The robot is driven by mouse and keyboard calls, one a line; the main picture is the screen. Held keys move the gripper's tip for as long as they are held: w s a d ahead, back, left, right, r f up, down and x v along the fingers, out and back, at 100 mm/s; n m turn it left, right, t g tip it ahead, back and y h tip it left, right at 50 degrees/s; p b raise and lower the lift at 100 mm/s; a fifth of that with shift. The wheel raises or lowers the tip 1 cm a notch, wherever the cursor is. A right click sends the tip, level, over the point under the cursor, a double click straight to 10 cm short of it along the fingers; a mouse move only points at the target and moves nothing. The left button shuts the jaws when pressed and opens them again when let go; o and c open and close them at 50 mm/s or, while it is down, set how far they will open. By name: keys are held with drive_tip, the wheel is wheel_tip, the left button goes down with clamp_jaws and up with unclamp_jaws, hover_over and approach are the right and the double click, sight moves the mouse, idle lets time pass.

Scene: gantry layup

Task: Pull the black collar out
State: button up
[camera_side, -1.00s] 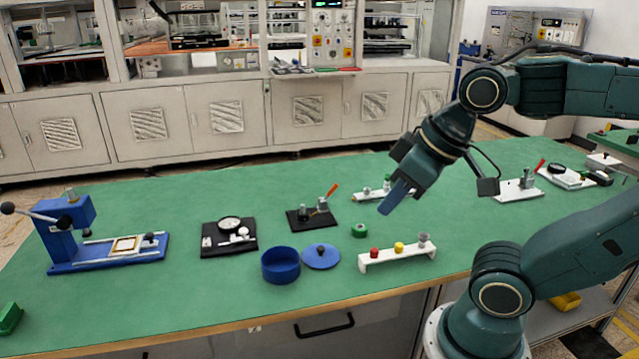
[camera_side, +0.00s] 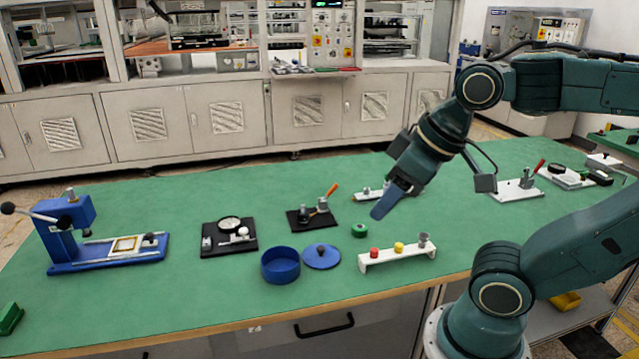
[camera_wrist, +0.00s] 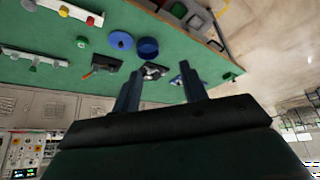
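No part can be clearly made out as the black collar; the small dark parts on the fixtures are too small to tell apart. My gripper (camera_side: 388,203) hangs over the right-middle of the green table, above and apart from everything, with its blue fingers angled down to the left. In the wrist view its two fingers (camera_wrist: 160,82) stand well apart with nothing held between them. A black plate with a round dial-like part (camera_side: 229,237) lies farther left.
A blue press (camera_side: 106,258) stands at the left. White fixtures (camera_side: 519,189) lie far right.

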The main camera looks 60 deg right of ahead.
drive_tip(key=o, duration=0.3)
drive_tip(key=shift+w+d+r, duration=0.1)
drive_tip(key=shift+w+r, duration=0.15)
drive_tip(key=shift+w, duration=0.1)
drive_tip(key=shift+o, duration=0.2)
drive_tip(key=w+d+r+n+g, duration=0.1)
drive_tip(key=w+d+r+n, duration=0.15)
drive_tip(key=w, duration=0.25)
drive_tip(key=w+d+r+n+g, duration=0.1)
drive_tip(key=w+n, duration=0.2)
drive_tip(key=w, duration=0.3)
drive_tip(key=n+g, duration=0.4)
drive_tip(key=n, duration=1.1)
hover_over(303, 209)
wheel_tip(303, 209, down, 20)
drive_tip(key=shift+w+d+r+m, duration=0.2)
drive_tip(key=shift+d+m, duration=0.05)
drive_tip(key=shift+d, duration=0.15)
drive_tip(key=shift+f, duration=0.15)
drive_tip(key=shift+f, duration=6.75)
